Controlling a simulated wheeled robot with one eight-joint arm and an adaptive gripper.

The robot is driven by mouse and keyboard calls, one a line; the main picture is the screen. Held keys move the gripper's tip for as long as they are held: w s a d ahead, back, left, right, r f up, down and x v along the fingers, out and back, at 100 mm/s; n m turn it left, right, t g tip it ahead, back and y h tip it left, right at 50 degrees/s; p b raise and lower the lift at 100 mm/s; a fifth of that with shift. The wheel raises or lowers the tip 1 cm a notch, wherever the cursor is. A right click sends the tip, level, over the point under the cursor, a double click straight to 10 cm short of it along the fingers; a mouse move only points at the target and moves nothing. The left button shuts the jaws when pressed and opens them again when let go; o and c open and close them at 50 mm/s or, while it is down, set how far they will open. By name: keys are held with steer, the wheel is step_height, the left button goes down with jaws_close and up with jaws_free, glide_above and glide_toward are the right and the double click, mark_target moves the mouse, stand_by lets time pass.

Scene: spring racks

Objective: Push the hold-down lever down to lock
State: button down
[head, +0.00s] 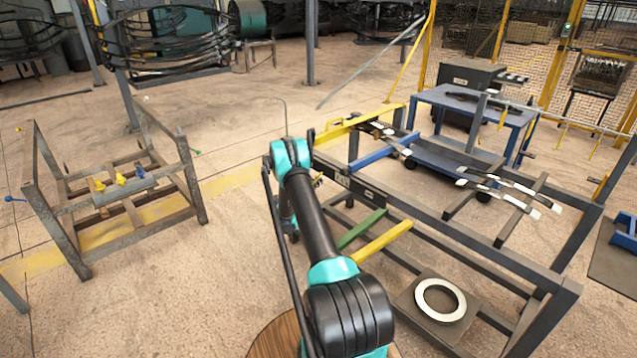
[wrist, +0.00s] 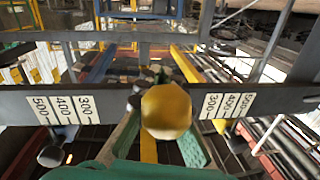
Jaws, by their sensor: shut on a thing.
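A round yellow knob (wrist: 166,111), which looks like the end of the hold-down lever, is in the middle of the wrist view. My gripper (wrist: 160,128) has its teal fingers on either side of the knob and is shut on it. The knob stands in front of a dark bar (wrist: 110,103) with 300, 400 and 500 labels on both sides. The lever's shaft is mostly hidden behind the knob. In the head view my arm reaches the near left part of the grey rack (head: 470,245), and my gripper is hidden behind the arm there.
Flat spring leaves (head: 495,190) lie across the rack. A white ring (head: 440,299) sits on a dark plate low inside it. A blue cart (head: 475,105) stands behind. A separate metal frame (head: 190,180) is at the left, with open floor between it and my arm.

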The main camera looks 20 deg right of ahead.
steer(key=shift+d+f+h, duration=0.1)
steer(key=shift+h, duration=0.3)
steer(key=c, duration=1.6)
jaws_free()
steer(key=v, duration=1.2)
